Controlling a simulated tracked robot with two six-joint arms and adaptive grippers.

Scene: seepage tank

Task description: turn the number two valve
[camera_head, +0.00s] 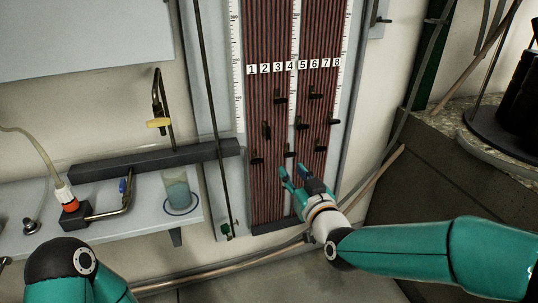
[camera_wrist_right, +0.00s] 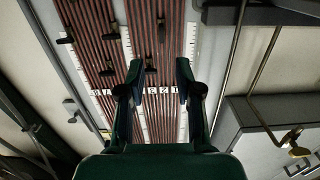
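The number two valve (camera_head: 266,130) is a small black handle on the striped red and dark tube panel (camera_head: 268,190), below the printed label 2 (camera_head: 265,69). In the head view it looks roughly upright. My right gripper (camera_head: 292,172) is in front of the panel's lower part, below and to the right of that valve and apart from it. Its two fingers stand apart with nothing between them, as the right wrist view (camera_wrist_right: 159,68) also shows. I cannot tell which handle in the wrist view is number two. My left arm shows at the bottom left, but its gripper is out of view.
Other black handles, such as one under label 3 (camera_head: 280,97) and one under label 1 (camera_head: 257,160), are close by. A shelf (camera_head: 130,240) with a beaker (camera_head: 177,190) is on the left. A stone-topped counter (camera_head: 450,125) is on the right.

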